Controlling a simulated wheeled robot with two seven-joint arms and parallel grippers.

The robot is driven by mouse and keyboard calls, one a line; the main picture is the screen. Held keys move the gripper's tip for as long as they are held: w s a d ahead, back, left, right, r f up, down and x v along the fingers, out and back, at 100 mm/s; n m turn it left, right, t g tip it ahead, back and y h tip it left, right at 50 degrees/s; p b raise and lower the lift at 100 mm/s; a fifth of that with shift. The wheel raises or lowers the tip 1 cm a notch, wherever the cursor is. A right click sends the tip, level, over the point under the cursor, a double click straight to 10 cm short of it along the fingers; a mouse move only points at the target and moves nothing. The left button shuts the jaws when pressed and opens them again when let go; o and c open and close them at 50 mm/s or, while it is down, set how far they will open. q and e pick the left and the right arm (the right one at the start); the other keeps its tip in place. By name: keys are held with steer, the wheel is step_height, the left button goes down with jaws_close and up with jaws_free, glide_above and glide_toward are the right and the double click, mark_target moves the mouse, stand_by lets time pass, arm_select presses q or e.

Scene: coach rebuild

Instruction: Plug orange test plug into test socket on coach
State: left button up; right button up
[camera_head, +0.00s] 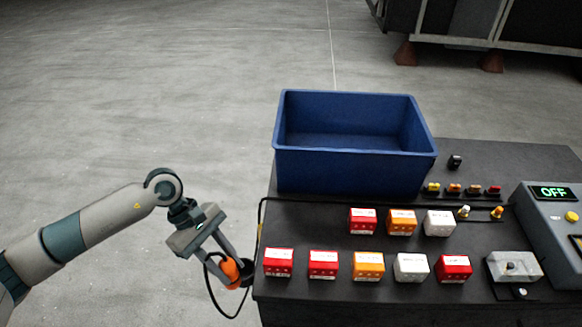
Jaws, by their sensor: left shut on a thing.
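My left gripper (228,262) is shut on the orange test plug (230,271). It holds the plug beside the left edge of the dark bench, over the floor. A black cable loops below the plug and runs up along the bench's left side. A dark round end shows at the plug's right. The coach (480,22) seems to be the dark structure at the top right, and its test socket cannot be made out. My right gripper is not in view.
The dark bench (330,215) carries an empty blue bin (350,165), several red, orange and white blocks (368,264), small coloured parts and a grey box (553,215) with a display reading OFF. Open concrete floor lies left and behind.

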arm_select(q)
steer(key=s+a+m+g+y, duration=0.1)
steer(key=m+y, duration=0.1)
steer(key=m, duration=0.2)
steer(key=s+a+m+g+y, duration=0.1)
steer(key=a+m+y, duration=0.1)
steer(key=m, duration=0.2)
steer(key=s+a+r+m+g+y, duration=0.1)
steer(key=m, duration=0.3)
steer(key=shift+s+a+y, duration=0.15)
steer(key=shift+s+y, duration=0.05)
steer(key=shift+y, duration=0.2)
steer(key=shift+s, duration=0.1)
